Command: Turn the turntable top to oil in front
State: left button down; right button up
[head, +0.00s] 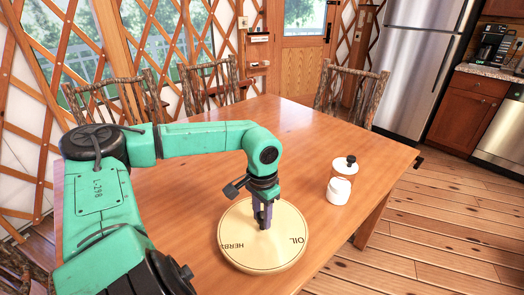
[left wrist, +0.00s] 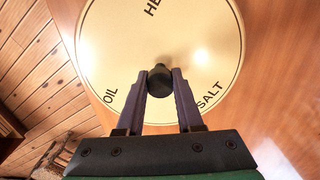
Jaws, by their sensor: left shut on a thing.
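The turntable top (head: 240,257) is a round cream disc with a thin dark rim line, lying on the wooden table. In the head view the word OIL (head: 297,240) is at its right side and HERBS (head: 231,246) is at its left. My left gripper (head: 263,222) points down over the disc's middle. In the left wrist view my left gripper (left wrist: 160,88) is shut on a dark knob (left wrist: 159,74) that stands up from the disc. That view also shows SALT on the right, OIL on the left and part of HERBS at the top. My right gripper is out of view.
The table (head: 185,205) has clear surface around the disc. Branch-framed chairs (head: 208,84) line the table's far side.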

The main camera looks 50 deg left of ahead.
aim_at(262, 215)
pick_arm(q)
jog(key=shift+m, duration=0.5)
jog(key=c, duration=0.5)
grip_release()
jog(key=shift+c, duration=0.2)
notch_tip(262, 215, up, 15)
jog(key=p, duration=0.1)
jog(key=shift+f, duration=0.2)
